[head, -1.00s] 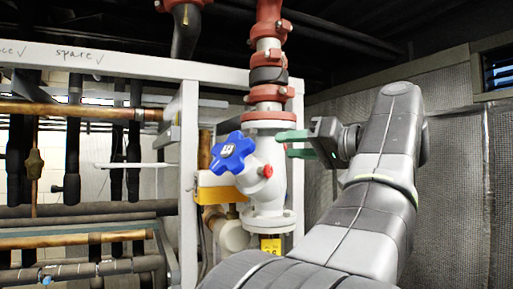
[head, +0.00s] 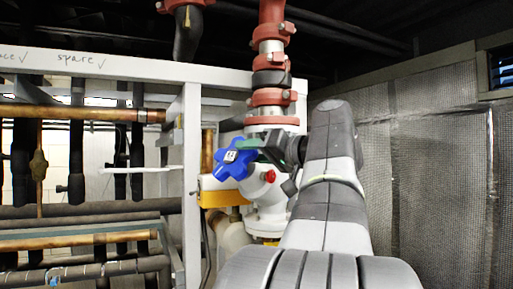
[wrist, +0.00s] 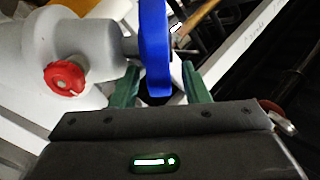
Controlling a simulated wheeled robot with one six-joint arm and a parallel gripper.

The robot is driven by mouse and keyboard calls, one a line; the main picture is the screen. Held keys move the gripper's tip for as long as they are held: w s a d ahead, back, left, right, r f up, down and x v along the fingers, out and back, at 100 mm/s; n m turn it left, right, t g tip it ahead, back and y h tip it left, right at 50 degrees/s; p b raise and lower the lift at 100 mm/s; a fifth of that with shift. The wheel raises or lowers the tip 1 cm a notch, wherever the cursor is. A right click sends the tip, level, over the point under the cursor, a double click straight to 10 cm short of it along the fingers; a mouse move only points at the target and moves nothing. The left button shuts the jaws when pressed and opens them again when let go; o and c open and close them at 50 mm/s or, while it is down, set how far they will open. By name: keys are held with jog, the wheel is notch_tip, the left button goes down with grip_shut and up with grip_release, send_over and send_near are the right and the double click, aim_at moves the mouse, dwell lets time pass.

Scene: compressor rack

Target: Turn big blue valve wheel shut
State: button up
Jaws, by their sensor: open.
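The big blue valve wheel (head: 231,157) sits on the left side of a white valve body (head: 262,190) in the head view. In the wrist view the wheel (wrist: 155,50) shows edge-on, with its lower rim between the two green fingers of my gripper (wrist: 160,85). The fingers are apart, one on each side of the rim, and I cannot tell whether either touches it. In the head view my gripper (head: 262,146) is at the wheel's right edge, partly hidden by my wrist.
A small red cap (head: 270,176) sticks out of the valve body; it also shows in the wrist view (wrist: 65,78). Red pipe couplings (head: 272,97) rise above. A white frame post (head: 192,180) and a yellow part (head: 222,198) stand close left. A mesh-covered wall (head: 430,190) is at right.

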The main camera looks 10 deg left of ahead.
jog(key=shift+x, duration=1.2)
grip_shut()
jog(key=shift+f, duration=0.1)
jog(key=shift+f+t+b, duration=0.15)
jog(key=shift+t+b, duration=0.15)
jog(key=shift+b, duration=0.1)
